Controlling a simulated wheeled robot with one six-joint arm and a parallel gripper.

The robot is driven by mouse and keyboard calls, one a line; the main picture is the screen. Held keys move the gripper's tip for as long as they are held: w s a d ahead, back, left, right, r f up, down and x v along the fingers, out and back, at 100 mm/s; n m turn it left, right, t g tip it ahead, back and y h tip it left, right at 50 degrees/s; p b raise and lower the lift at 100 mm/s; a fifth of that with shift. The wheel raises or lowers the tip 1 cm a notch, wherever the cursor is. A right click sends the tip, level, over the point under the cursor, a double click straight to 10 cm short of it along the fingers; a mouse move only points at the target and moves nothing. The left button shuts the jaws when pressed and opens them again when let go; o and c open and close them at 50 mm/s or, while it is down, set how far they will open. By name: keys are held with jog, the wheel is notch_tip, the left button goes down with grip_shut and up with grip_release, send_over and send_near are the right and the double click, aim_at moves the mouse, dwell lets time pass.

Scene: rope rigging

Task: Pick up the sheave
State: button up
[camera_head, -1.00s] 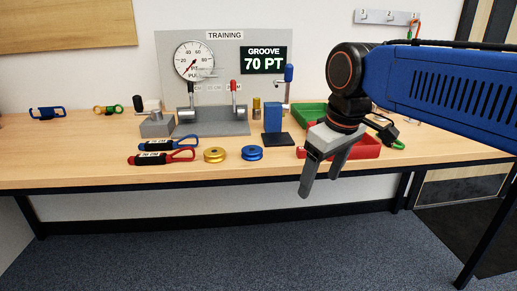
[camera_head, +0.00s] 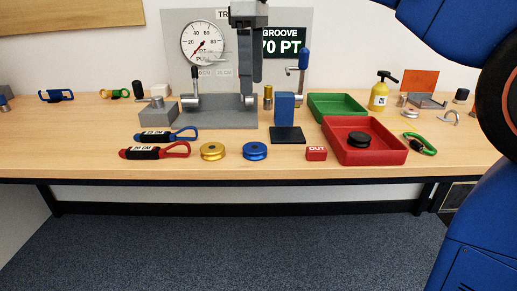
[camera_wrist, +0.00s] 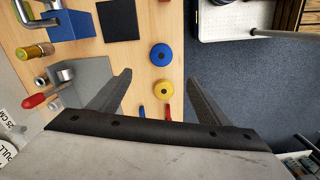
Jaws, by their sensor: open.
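Three grooved sheaves show in the head view. A gold sheave (camera_head: 213,151) and a blue sheave (camera_head: 255,151) lie flat side by side near the table's front edge. A black sheave (camera_head: 358,138) lies in the red tray (camera_head: 395,152). My gripper (camera_head: 251,88) is open and empty, raised above the table in front of the gauge board, fingers pointing down. In the wrist view, the gold sheave (camera_wrist: 162,91) appears between the spread fingers (camera_wrist: 160,94), well below them. The blue sheave (camera_wrist: 161,55) is just beyond it. The black sheave is outside that view.
Two clip tools (camera_head: 155,152) lie left of the gold sheave. A blue block (camera_head: 284,107), black pad (camera_head: 287,135) and red OUT block (camera_head: 316,154) stand to the right. A green tray (camera_head: 337,106) and yellow bottle (camera_head: 380,92) are behind. The grey lever fixture (camera_head: 215,118) stands behind the sheaves.

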send_over(254, 147)
jog(key=f, duration=1.2)
jog(key=shift+w+a, duration=0.1)
jog(key=shift+w, duration=0.15)
jog(key=shift+s+f, duration=0.15)
jog(key=shift+f, duration=2.4)
jog(key=c, duration=1.2)
